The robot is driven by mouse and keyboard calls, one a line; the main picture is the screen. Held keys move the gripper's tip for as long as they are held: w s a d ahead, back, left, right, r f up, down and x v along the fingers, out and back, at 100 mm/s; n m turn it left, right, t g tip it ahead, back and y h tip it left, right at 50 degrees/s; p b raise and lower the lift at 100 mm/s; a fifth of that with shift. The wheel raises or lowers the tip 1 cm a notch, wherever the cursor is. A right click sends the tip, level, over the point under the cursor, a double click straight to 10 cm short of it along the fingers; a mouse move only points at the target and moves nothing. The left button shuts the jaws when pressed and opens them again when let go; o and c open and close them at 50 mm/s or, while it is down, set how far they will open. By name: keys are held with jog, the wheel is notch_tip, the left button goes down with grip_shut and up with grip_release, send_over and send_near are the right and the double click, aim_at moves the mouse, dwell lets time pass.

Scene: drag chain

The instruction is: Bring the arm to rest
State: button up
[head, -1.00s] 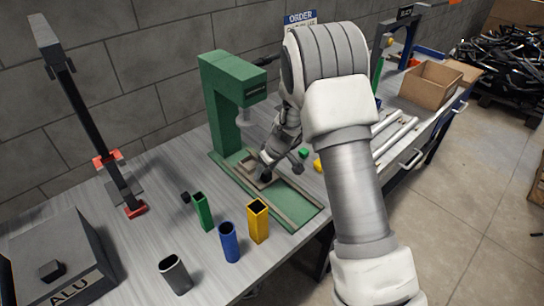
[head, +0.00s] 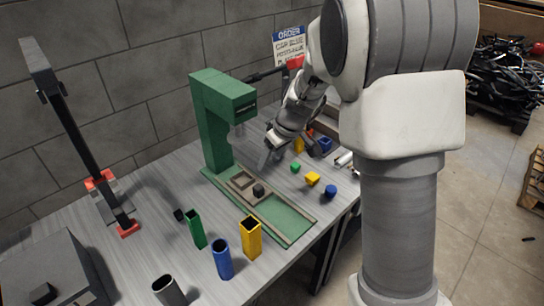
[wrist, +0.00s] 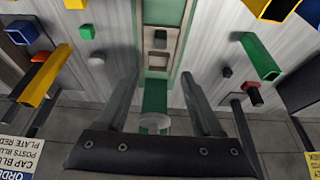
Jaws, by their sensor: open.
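My gripper (head: 270,157) is open and empty, with its fingers pointing down beside the green press (head: 222,110), to the right of its column. In the wrist view my gripper (wrist: 160,82) has its two grey fingers spread wide with nothing between them. My arm is bent above the bench and fills the right of the head view. The press's green base (head: 285,213) carries a tan-framed fixture, and a small black piece (head: 258,190) sits at it, clear of my fingers.
Green (head: 197,230), blue (head: 222,260) and yellow (head: 250,238) tubes and a grey tube (head: 168,291) stand at the front. Small green, yellow and blue caps (head: 312,179) lie right of the press. A black post (head: 75,135) stands left. An order sign (head: 289,44) is behind.

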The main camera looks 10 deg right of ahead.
dwell(0.4)
jog(key=s+d+r+m, duration=0.2)
jog(key=s+r+m, duration=0.1)
jog(key=s+r, duration=1.05)
jog(key=s+d+r+m+t+h, duration=0.1)
jog(key=s+d+m+h, duration=0.1)
jog(key=s, duration=1.3)
jog(key=shift+d+r+m+t+h, duration=0.15)
jog(key=shift+d+m+t+h, duration=0.25)
jog(key=shift+d+m, duration=0.55)
